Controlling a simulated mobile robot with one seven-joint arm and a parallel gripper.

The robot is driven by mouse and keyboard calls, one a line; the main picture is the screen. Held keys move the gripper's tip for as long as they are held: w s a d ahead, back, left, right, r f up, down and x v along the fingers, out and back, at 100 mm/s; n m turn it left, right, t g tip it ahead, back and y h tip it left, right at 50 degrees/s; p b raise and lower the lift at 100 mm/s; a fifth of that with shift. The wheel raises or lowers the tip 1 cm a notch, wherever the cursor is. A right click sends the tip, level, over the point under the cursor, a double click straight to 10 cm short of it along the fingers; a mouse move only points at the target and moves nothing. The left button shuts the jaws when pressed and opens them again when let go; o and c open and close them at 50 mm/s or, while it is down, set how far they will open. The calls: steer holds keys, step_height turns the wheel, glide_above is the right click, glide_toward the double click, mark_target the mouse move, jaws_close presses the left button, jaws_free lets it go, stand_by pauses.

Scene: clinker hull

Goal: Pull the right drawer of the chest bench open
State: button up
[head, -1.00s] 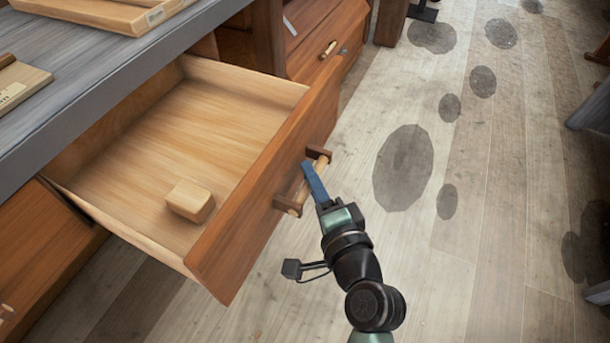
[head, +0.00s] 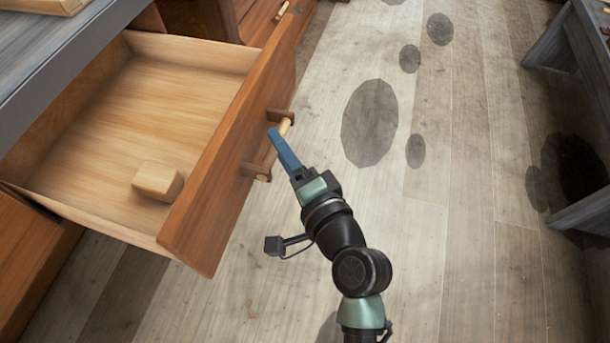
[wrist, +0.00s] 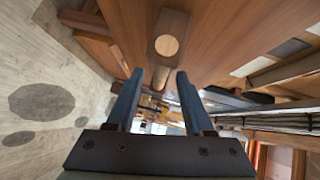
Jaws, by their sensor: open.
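The wooden drawer (head: 218,165) stands pulled well out from under the grey-topped bench (head: 60,55). A pale block (head: 158,181) lies inside it. Its handle (head: 285,127) is a light round bar between two dark brackets on the drawer front. My gripper (head: 272,133) is at the handle in the head view, its blue fingers overlapping part of the bar. In the wrist view my gripper (wrist: 159,78) is open, fingers apart, and the handle bar (wrist: 161,76) shows between the fingertips. I cannot tell whether either finger touches it.
Another wooden front with a small handle (head: 281,11) is beyond the open drawer. A wooden tray (head: 45,5) lies on the bench top. Grey furniture (head: 585,60) stands at the right. The plank floor (head: 455,200) between is clear, with dark flat patches.

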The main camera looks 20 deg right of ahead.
steer(key=s+d+r, duration=0.1)
steer(key=s, duration=0.9)
steer(key=shift+s+d+r, duration=0.25)
steer(key=shift+d, duration=0.05)
